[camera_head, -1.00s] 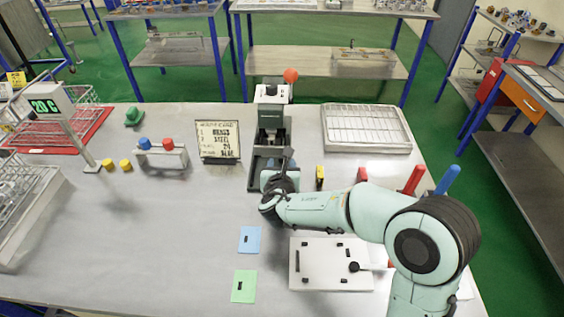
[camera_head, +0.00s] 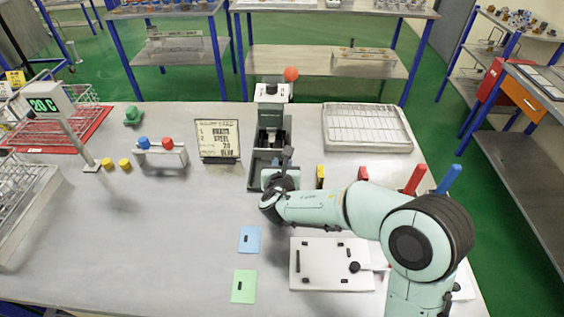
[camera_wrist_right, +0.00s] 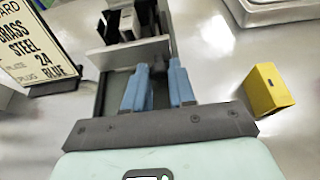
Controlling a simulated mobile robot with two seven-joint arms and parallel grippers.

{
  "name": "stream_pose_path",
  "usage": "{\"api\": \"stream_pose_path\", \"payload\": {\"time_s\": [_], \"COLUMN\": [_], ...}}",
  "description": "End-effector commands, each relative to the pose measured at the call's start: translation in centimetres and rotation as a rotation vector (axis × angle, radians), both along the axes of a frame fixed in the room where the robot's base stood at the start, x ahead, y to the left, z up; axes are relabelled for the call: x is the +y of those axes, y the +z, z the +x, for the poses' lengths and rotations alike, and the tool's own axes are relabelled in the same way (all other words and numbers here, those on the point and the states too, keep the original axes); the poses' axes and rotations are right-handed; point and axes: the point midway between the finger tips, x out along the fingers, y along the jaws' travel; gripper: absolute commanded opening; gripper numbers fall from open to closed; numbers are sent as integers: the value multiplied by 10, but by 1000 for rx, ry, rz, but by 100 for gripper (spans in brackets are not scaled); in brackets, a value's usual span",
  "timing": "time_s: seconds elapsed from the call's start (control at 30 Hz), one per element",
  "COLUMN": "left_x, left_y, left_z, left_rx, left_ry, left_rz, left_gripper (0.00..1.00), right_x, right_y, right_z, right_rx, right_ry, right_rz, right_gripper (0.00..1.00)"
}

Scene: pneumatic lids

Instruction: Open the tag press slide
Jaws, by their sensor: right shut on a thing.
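The tag press (camera_head: 270,118) is a dark upright machine with a white top and a red ball knob, at the back middle of the table. Its slide track (camera_head: 257,163) runs out toward me at its foot. In the right wrist view a grey metal slide plate (camera_wrist_right: 122,53) lies across the track, with dark blocks behind it. My right gripper (camera_wrist_right: 158,75) reaches in over the track just in front of this plate. Its blue fingers are shut on the slide's handle, which is mostly hidden between them. My left gripper is not in view.
A sign board (camera_head: 218,138) stands left of the press. A yellow block (camera_wrist_right: 266,90) stands close to the right of the gripper. A wire-rack tray (camera_head: 366,126) is at the back right. A white board (camera_head: 330,278) lies under my right arm.

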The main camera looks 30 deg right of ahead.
Motion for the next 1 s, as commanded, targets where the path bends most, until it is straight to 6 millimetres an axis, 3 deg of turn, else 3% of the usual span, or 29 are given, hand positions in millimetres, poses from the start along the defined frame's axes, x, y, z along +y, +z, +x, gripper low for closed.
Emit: {"api": "stream_pose_path", "payload": {"time_s": [0.2,0.37,0.77,0.8,0.87,1.0], "left_x": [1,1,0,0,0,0], "left_y": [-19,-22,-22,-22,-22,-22], "left_z": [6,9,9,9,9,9], "left_rx": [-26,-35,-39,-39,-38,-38], "left_ry": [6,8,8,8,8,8], "left_rz": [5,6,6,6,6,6], "left_gripper": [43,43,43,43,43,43], "right_x": [33,49,53,53,53,53], "right_y": [-3,-1,-1,0,-1,-1], "right_z": [-50,-77,-86,-86,-86,-86], "right_rx": [-2,-1,0,0,0,0], "right_ry": [7,6,2,2,2,2], "right_rz": [3,2,0,0,0,0], "right_gripper": [0,0,0,31,50,50]}}
